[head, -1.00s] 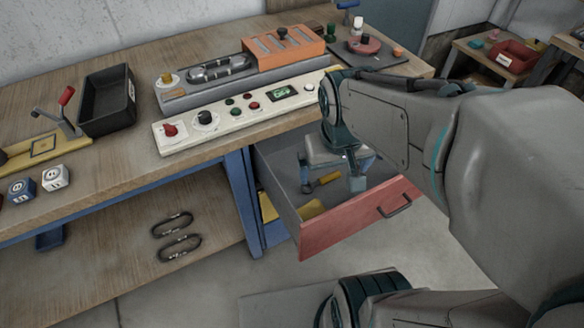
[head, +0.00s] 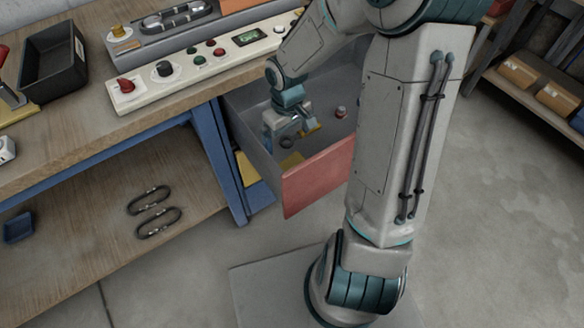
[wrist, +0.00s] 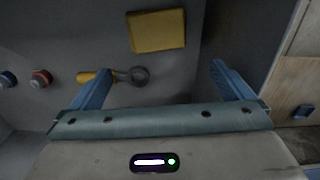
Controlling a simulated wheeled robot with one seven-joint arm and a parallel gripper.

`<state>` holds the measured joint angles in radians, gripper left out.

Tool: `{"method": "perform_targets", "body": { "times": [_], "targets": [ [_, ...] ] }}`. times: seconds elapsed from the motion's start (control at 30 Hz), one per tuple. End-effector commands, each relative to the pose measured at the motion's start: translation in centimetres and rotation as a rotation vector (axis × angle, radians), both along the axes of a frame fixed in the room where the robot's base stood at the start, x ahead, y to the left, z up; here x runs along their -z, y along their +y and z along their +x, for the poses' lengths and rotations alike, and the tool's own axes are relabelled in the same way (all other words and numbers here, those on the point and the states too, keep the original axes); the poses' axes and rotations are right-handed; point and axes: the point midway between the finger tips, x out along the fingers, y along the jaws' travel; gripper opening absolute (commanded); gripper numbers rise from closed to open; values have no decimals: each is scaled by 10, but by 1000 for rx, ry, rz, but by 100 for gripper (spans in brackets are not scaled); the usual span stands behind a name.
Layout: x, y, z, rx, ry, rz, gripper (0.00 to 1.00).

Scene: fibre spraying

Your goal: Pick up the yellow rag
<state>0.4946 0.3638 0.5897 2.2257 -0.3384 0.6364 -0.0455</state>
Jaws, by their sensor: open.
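The yellow rag (wrist: 156,31) lies flat, a rough square, on the grey drawer floor beyond my fingertips in the wrist view. In the head view the rag (head: 291,160) shows near the drawer's red front, partly cut off by the drawer wall. My gripper (wrist: 163,70) is open and empty, its two blue fingers wide apart. In the head view my gripper (head: 286,132) is down inside the open drawer (head: 312,184), behind the rag. The rag is not between the fingers.
A yellow-handled tool with a dark round head (wrist: 137,75) lies by the left finger. A red knob-like part (wrist: 41,78) and a blue one (wrist: 8,80) lie further left. The workbench (head: 75,122) edge is beside the drawer.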

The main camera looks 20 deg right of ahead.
Motion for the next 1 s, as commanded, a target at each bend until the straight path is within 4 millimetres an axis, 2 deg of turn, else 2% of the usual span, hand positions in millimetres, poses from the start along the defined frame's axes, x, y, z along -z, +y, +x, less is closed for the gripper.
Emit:
{"method": "perform_targets", "body": {
  "times": [0.03,0.1,0.3,0.53,0.8,1.0],
  "targets": [
    [14,1,-1,-3,4,2,100],
    [29,0,-1,-2,5,1,100],
    [62,0,-1,0,3,0,100],
    [78,-1,-1,0,2,0,100],
    [117,-3,0,-1,2,0,100],
    [123,-4,0,1,1,-1,100]
  ]
}}
